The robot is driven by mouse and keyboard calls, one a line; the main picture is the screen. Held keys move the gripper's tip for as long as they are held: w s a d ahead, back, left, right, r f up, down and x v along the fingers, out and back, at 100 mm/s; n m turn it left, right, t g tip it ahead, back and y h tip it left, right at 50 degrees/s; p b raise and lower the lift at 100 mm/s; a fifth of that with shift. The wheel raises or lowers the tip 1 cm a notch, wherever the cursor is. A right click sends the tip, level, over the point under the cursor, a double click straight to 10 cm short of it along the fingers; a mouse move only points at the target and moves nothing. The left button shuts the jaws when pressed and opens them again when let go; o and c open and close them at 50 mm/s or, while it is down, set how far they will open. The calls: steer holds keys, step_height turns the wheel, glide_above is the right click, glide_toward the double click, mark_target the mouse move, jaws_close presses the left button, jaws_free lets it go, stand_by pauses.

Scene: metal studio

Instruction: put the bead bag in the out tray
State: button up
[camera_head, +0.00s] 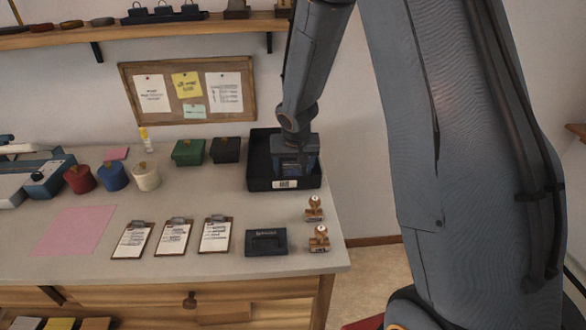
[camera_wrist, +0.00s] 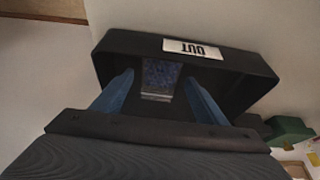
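The out tray (camera_head: 256,180) is a black open box at the back right of the counter; its white label reads OUT in the wrist view (camera_wrist: 192,49). A small blue speckled bag with a pale band at one end (camera_wrist: 162,75), which looks like the bead bag, lies inside the tray. My gripper (camera_wrist: 159,78) is down in the tray, its two blue fingers apart on either side of the bag, with a gap showing on the left. In the head view my gripper (camera_head: 293,165) hides the bag and part of the tray floor.
Green (camera_head: 188,152) and black (camera_head: 225,150) boxes stand just left of the tray. Several clipboards, a black case (camera_head: 266,242) and two wooden stamps (camera_head: 319,239) lie in front. Red, blue and cream pots stand further left. A corkboard (camera_head: 188,90) hangs behind.

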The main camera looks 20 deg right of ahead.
steer(key=shift+r, duration=0.15)
steer(key=shift+s+r+p, duration=0.1)
steer(key=shift+r+p, duration=0.2)
steer(key=shift+r, duration=0.1)
steer(key=d+v, duration=0.1)
steer(key=v, duration=1)
steer(key=s+g, duration=0.1)
steer(key=s, duration=0.7)
steer(key=s+f+n+g, duration=0.1)
steer(key=s, duration=0.6)
steer(key=s+a+f+n+g, duration=0.1)
steer(key=s+g, duration=0.1)
steer(key=s, duration=0.6)
steer(key=shift+s+a+y, duration=0.1)
steer(key=shift+s+y, duration=0.2)
steer(key=shift+y, duration=0.1)
